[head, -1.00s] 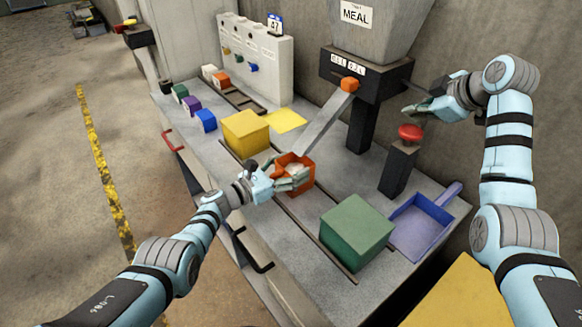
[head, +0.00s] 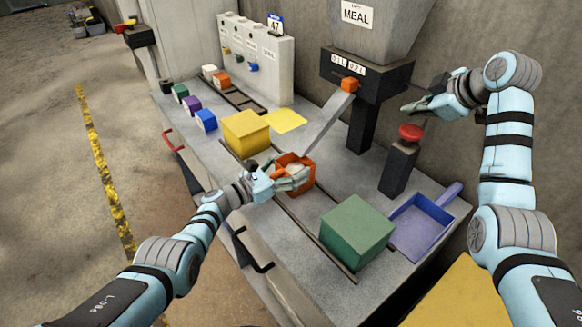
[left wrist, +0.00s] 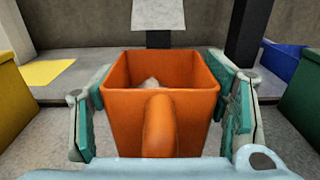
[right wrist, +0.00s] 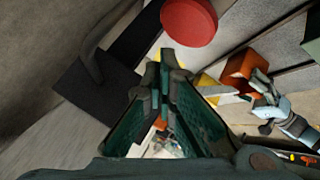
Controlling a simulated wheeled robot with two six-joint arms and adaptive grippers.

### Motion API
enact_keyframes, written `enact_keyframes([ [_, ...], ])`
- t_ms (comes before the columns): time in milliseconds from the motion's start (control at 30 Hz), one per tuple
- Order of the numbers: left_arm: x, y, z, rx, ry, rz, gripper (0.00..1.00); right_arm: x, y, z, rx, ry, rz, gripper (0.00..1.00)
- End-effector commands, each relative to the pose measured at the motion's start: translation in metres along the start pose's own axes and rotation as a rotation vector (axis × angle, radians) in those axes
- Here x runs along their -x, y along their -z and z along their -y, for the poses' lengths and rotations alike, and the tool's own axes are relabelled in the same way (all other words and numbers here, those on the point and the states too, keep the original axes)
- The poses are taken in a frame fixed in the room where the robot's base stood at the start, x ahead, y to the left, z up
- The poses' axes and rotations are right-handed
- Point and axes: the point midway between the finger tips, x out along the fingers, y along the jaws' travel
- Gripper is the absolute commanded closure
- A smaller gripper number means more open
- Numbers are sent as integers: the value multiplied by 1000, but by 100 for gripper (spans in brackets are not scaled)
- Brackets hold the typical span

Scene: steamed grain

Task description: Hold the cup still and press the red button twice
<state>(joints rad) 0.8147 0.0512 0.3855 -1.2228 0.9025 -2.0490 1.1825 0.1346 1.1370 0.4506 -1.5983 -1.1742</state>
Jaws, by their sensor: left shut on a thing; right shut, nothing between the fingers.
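The orange square cup (head: 304,181) stands on the rail under the lower end of the grey chute, with a little pale matter inside, as the left wrist view (left wrist: 160,119) shows. My left gripper (head: 291,180) is shut on the cup, one finger on each side wall. The red button (head: 411,132) is a round cap on a dark post (head: 398,168) right of the chute. It also shows at the top of the right wrist view (right wrist: 189,20). My right gripper (head: 408,108) is shut and empty, just above and behind the button, apart from it.
A yellow block (head: 246,134) and a green block (head: 356,232) stand either side of the cup. A blue tray (head: 422,226) lies in front of the button post. The hopper marked MEAL (head: 378,25) with its grey chute (head: 323,125) rises behind. Small coloured blocks line the far left.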

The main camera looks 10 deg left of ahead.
Motion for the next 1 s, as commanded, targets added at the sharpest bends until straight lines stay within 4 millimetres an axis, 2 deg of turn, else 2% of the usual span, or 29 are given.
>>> enact_keyframes([
  [200, 0, 0, 0, 0, 0, 0, 61, -28, -20, 20, -1, 2, 1, 100],
  [333, 0, 0, 0, 0, 0, 0, 61, -38, -28, 27, 0, 1, 1, 100],
  [1000, 0, 0, 0, 0, 0, 1, 61, -43, -32, 32, -3, 10, 5, 100],
])
